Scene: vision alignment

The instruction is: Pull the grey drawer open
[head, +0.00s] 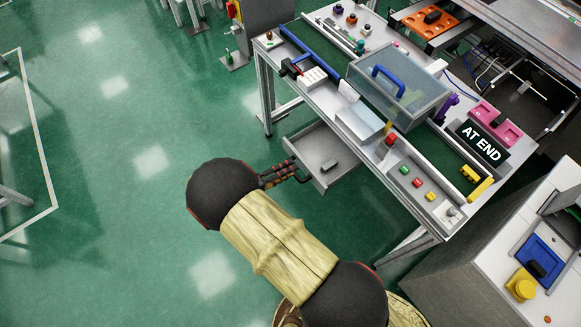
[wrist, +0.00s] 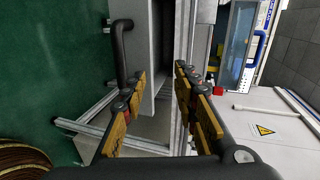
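The grey drawer (head: 316,146) stands pulled out from under the workbench in the head view, with its inside showing. A small dark object (head: 329,166) lies in it. In the wrist view the drawer (wrist: 144,45) is ahead of my gripper, with its black bar handle (wrist: 121,50) on the left side. My gripper (wrist: 160,72) has its two yellow-padded fingers spread apart, with nothing seen held between them. The handle's near end is close to the left finger; whether they touch I cannot tell. In the head view my gripper (head: 290,171) is beside the drawer front.
The workbench (head: 275,42) above the drawer carries a clear box with a blue handle (head: 388,78), coloured buttons and an "AT END" sign (head: 481,142). A bench leg stands below right.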

